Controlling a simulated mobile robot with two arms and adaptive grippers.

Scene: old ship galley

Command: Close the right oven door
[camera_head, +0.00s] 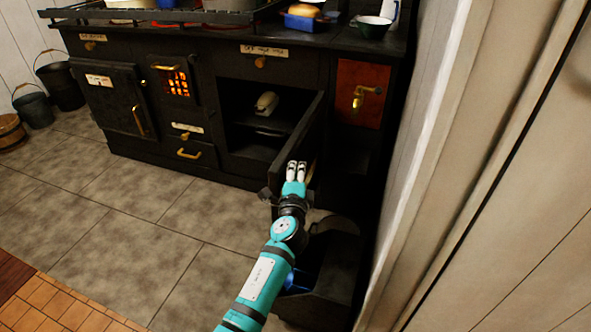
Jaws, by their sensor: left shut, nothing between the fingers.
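The right oven door (311,137) is a dark panel on the black stove. It stands open, swung out toward me from the right side of its opening. The oven's dark inside (245,125) shows a shelf with a pale object (266,103) on it. My left gripper (296,171), with pale fingertips on a teal arm, is shut and empty. It is at the door's near, free end and covers part of it. I cannot tell whether it touches the door. My right gripper is not in view.
The left oven door (113,98) is closed, beside a glowing firebox grate (175,82). A black scuttle-like container (332,262) stands on the floor under my arm. A pale wall (440,170) closes off the right. Buckets (37,108) stand far left.

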